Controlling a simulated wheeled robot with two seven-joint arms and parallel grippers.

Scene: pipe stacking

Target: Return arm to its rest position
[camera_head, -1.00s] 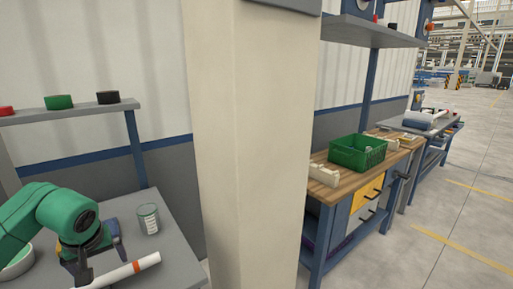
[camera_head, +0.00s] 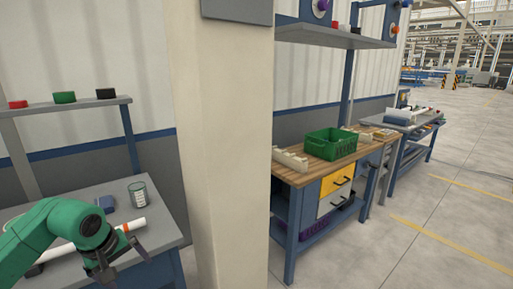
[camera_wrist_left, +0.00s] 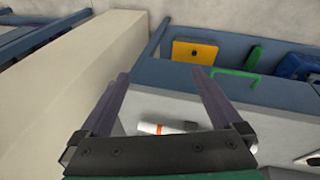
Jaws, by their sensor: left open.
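My left gripper (camera_head: 118,264) is at the lower left of the head view, by the front edge of the grey table. Its fingers are apart with nothing between them, and they also show spread in the left wrist view (camera_wrist_left: 160,76). A white pipe with an orange band (camera_head: 131,225) lies on the table behind the gripper, partly hidden by my green arm. The pipe also shows beyond the fingers in the left wrist view (camera_wrist_left: 168,128), clear of them. My right gripper is in neither view.
A can (camera_head: 138,196) and a blue object (camera_head: 106,203) stand on the grey table (camera_head: 168,232). A thick beige pillar (camera_head: 225,150) rises right of it. Further right is a wooden workbench (camera_head: 290,177) with a green crate (camera_head: 331,143).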

